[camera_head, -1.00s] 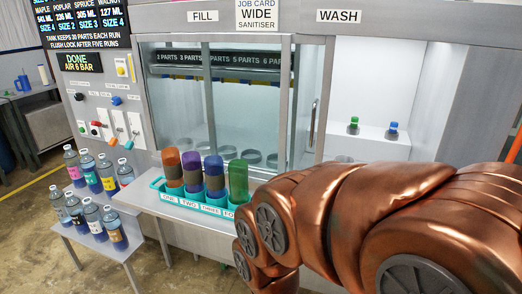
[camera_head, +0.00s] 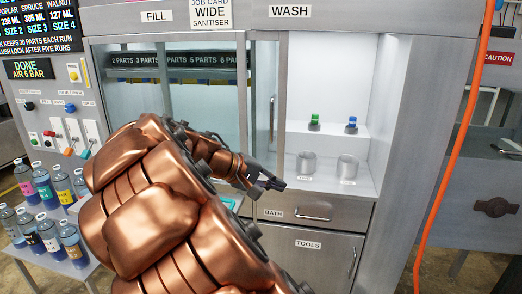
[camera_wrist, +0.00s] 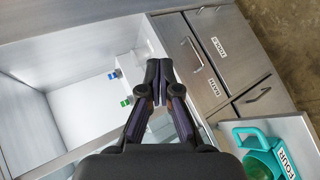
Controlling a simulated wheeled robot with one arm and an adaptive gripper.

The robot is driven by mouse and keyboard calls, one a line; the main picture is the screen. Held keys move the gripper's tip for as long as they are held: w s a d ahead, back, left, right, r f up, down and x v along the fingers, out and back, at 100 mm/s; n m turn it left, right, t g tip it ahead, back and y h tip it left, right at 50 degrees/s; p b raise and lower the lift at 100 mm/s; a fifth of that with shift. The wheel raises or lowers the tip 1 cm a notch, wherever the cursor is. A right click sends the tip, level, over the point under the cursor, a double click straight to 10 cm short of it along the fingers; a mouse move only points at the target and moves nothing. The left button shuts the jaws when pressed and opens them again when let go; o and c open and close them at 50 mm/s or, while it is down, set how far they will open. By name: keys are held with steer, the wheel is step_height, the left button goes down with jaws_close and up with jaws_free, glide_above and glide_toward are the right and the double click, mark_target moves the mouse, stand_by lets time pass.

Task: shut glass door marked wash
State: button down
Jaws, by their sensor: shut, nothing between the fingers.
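The bay under the WASH sign (camera_head: 289,11) stands open at its front, its white inside in plain sight. A glass panel with a metal frame and upright handle (camera_head: 272,120) stands at the left edge of this bay, over the FILL side. I take it for the wash door; whether it slides or swings I cannot tell. My gripper (camera_head: 273,186) is shut and empty, low in front of the bay's left edge and just above the BATH drawer. My arm hides part of the glass. In the wrist view my closed fingertips (camera_wrist: 158,66) are near the bay's front edge.
The BATH drawer (camera_head: 312,213) is shut. A teal rack (camera_wrist: 242,132) with a green jug is at lower right in the wrist view.

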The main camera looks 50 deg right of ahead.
steer(key=w+d+r+n+h+b, duration=0.1)
steer(key=w+d+h+b, duration=0.1)
steer(key=w+d+h, duration=0.65)
steer(key=w+d+f+n+t+b, duration=0.1)
steer(key=w+f+n+t+b, duration=0.3)
steer(key=w, duration=1.1)
steer(key=d+g+p, duration=0.1)
steer(key=d+p, duration=0.2)
steer(key=d, duration=0.6)
steer(key=shift+s+d+r+m, duration=0.2)
steer(key=shift+s+d+m, duration=0.05)
steer(key=shift+d+m, duration=0.15)
